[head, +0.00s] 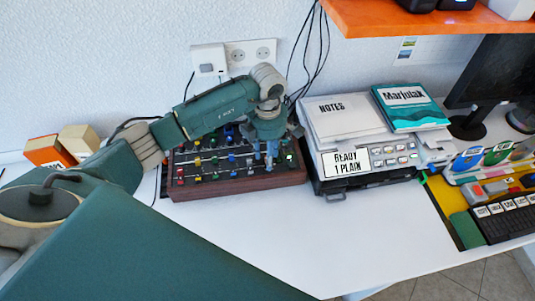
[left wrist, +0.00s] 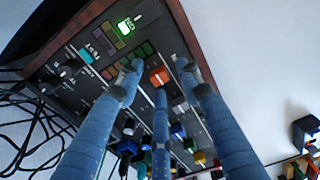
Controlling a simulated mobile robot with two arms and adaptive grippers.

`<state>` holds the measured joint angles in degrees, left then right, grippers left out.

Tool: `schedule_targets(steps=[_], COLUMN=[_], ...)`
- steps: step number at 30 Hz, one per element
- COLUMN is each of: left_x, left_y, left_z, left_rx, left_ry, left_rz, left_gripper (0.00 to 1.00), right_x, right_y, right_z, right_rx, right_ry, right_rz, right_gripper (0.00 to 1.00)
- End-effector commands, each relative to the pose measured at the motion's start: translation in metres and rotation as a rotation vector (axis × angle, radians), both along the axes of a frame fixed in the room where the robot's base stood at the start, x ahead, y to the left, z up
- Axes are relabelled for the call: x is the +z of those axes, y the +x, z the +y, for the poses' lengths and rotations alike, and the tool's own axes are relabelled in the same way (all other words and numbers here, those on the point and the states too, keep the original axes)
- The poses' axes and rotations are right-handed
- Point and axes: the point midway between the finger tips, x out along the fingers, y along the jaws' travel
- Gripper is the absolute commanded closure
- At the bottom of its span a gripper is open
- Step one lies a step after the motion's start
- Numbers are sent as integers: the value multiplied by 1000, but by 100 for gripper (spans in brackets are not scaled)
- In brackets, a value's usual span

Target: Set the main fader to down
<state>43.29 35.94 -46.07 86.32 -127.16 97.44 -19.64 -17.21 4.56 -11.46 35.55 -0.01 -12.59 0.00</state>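The mixing console (head: 235,187), a dark panel in a brown wooden case, sits on the white table in the head view. My left gripper (head: 271,158) points down over its right part and hides some controls there. In the left wrist view, my left gripper (left wrist: 158,82) has its three blue fingers spread apart over the panel (left wrist: 70,72). An orange fader cap (left wrist: 160,75) shows between the fingertips; I cannot tell whether any finger touches it. No label reading main fader is legible. My right gripper is not in view.
A printer (head: 372,160) with papers and a teal magazine (head: 410,105) stands right of the console. Small boxes (head: 50,152) are at the left. Cables hang behind the console, and an orange shelf (head: 420,18) overhangs at upper right. The table's front is clear.

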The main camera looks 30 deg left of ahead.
Motion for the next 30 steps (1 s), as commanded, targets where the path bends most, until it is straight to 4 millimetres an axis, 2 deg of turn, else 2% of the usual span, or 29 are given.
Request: schedule_targets(steps=[4,8,15,21,25,30], left_x=[3,18,70,104,116,120], left_y=[0,1,1,1,0,0], left_z=[0,0,0,0,0,0], left_rx=[0,-1,-1,0,0,0], left_ry=[1,1,0,0,1,0], left_rz=[-1,-4,-5,-2,-1,0], left_gripper=[64,64,64,64,64,64], right_x=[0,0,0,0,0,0], right_y=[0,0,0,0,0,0], right_z=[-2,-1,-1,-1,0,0], right_rx=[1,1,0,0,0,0], right_ry=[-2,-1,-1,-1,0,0], right_rz=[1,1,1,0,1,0], right_gripper=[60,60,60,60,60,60])
